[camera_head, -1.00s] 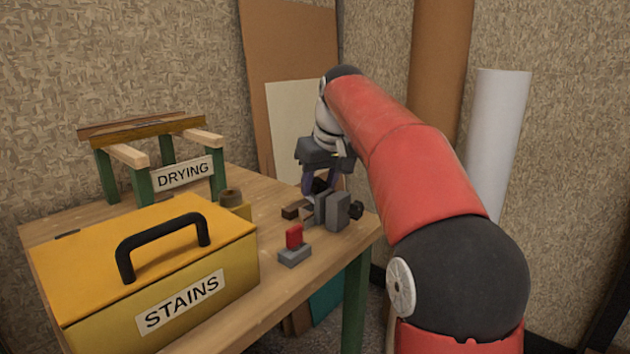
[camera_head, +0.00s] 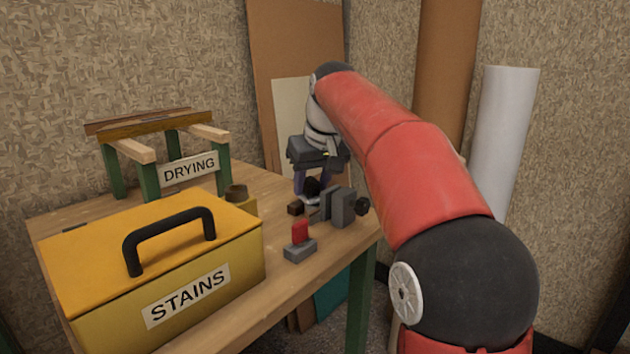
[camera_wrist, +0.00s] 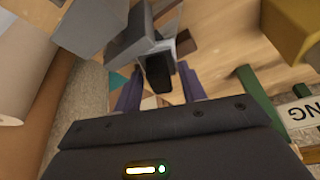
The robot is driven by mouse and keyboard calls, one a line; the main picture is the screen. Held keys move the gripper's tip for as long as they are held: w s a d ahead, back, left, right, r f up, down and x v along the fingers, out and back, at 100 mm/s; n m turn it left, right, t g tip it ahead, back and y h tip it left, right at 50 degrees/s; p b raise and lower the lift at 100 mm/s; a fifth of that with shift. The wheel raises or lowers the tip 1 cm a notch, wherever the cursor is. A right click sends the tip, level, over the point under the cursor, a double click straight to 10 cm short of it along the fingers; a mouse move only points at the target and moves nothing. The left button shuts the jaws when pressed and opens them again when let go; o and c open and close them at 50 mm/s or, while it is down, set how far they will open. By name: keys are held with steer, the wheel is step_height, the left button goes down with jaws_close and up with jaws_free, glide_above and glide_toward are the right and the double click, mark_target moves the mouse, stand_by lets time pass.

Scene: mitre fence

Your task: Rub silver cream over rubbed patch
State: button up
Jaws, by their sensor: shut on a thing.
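My gripper (camera_head: 309,185) is above the far right part of the bench, beside a grey vise (camera_head: 340,206). Its purple fingers, seen in the wrist view (camera_wrist: 160,92), are shut on a black-handled thing (camera_wrist: 158,73); its lower end looks pale grey in the head view. A small dark brown block (camera_head: 296,208) shows just below the gripper, left of the vise. I cannot tell whether the held thing touches it. No silver cream or rubbed patch can be made out; the fingers and vise hide the spot.
A yellow STAINS box (camera_head: 215,278) with a black handle fills the near left. A red piece on a grey base (camera_head: 299,249) stands near the front edge. Rolls lean at right.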

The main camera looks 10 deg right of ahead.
steer(key=shift+d, duration=0.1)
steer(key=shift+w+d+f+p, duration=0.1)
steer(key=shift+w+d+p, duration=0.1)
steer(key=shift+d, duration=0.45)
steer(key=shift+w+d+p, duration=0.15)
steer(key=shift+d+p, duration=0.05)
steer(key=shift+d, duration=0.45)
steer(key=shift+s+a, duration=0.2)
steer(key=shift+a, duration=0.5)
steer(key=shift+s+a, duration=0.15)
steer(key=shift+a, duration=0.55)
steer(key=shift+w+d+p, duration=0.2)
steer(key=shift+d, duration=0.5)
steer(key=shift+w+d+p, duration=0.15)
steer(key=shift+d, duration=0.55)
steer(key=shift+f, duration=0.1)
steer(key=shift+a, duration=0.15)
